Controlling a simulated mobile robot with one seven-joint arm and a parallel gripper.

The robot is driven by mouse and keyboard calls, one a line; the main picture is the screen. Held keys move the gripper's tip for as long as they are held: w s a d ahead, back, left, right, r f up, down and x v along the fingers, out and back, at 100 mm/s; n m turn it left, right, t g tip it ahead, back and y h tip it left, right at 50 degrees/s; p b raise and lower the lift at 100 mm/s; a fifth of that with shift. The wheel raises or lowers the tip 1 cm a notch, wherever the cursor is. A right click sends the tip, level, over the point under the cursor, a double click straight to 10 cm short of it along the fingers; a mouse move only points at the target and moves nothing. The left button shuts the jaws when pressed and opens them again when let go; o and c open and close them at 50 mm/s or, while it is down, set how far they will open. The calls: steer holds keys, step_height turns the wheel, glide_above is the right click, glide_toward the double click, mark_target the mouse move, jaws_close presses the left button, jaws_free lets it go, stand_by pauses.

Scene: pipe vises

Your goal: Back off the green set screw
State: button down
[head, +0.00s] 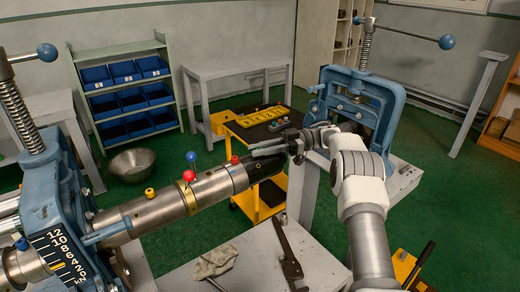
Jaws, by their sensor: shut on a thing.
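A steel pipe (215,186) runs from the blue vise (62,200) at the left toward the middle and ends in a black part (262,166). Small knobs stand on it: yellow (150,192), red (188,176), blue (190,157) and another red one (235,160). I see no green set screw; it may be hidden by my gripper. My gripper (259,150) reaches in from the right, its fingers pointing left just over the black end. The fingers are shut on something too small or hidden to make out.
Another blue vise (392,100) stands behind my arm on the right. A pipe wrench (286,254) and a crumpled rag (215,262) lie on the grey bench (250,240) below. A yellow cart (240,197) stands behind the pipe end.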

steer(key=shift+s+f, duration=0.1)
steer(key=shift+f, duration=0.05)
steer(key=c, duration=0.7)
jaws_free()
steer(key=shift+a, duration=0.1)
steer(key=shift+c, duration=0.2)
